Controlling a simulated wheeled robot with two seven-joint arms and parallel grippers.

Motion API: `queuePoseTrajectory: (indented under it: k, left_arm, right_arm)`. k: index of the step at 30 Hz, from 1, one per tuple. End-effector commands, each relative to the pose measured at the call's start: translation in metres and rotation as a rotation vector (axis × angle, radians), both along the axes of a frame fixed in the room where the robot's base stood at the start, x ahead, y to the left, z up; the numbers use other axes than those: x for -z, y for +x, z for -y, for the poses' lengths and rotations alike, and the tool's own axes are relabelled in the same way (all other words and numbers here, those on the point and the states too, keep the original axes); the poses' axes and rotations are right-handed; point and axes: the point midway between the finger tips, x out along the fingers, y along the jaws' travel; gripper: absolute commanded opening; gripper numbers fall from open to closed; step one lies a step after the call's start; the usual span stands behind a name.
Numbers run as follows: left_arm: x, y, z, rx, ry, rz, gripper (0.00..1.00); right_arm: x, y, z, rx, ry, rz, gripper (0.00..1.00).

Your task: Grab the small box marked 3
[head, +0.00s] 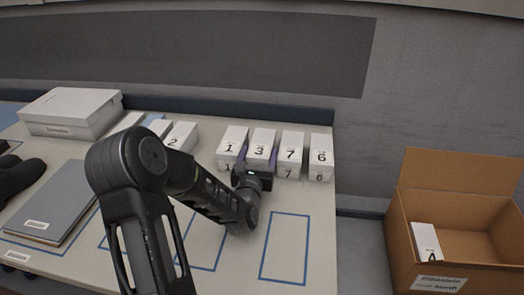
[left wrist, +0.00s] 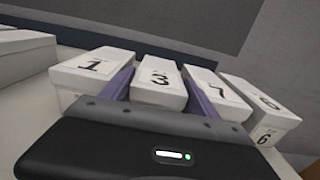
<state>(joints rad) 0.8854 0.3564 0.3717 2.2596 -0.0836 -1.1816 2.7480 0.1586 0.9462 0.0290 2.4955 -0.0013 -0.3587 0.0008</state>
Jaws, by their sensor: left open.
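The small white box marked 3 (head: 261,144) stands in a row at the back of the table, between the box marked 1 (head: 232,141) and the box marked 7 (head: 290,148). My left gripper (head: 257,164) is at the front of this row. In the left wrist view, the box marked 3 (left wrist: 158,80) lies between the two purple fingers of my open left gripper (left wrist: 160,95), one on each side. I cannot tell whether the fingers touch it. The lower front of the box is hidden by the gripper. My right gripper is not in view.
A box marked 6 (head: 321,150) ends the row at right. A box marked 2 (head: 182,136) and a large white box (head: 72,110) are at left. A cardboard box (head: 455,255) holding a box marked 4 (head: 427,240) stands right of the table (head: 322,225). Blue outlines mark bare tabletop in front.

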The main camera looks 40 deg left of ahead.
Motion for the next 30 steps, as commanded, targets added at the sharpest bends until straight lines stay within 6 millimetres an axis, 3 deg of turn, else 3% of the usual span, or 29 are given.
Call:
queuePoseTrajectory:
  k: [9, 26, 30]
  left_arm:
    - [-0.001, 0.033, -0.019, 0.0, 0.001, 0.0, 0.69]
    - [-0.001, 0.033, -0.019, 0.0, 0.0, 0.0, 0.69]
    - [-0.001, 0.033, -0.019, 0.0, 0.0, 0.0, 0.6]
  right_arm:
    - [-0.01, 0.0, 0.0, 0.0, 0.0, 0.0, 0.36]
    - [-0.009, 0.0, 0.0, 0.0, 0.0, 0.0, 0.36]
    - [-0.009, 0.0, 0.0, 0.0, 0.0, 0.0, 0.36]
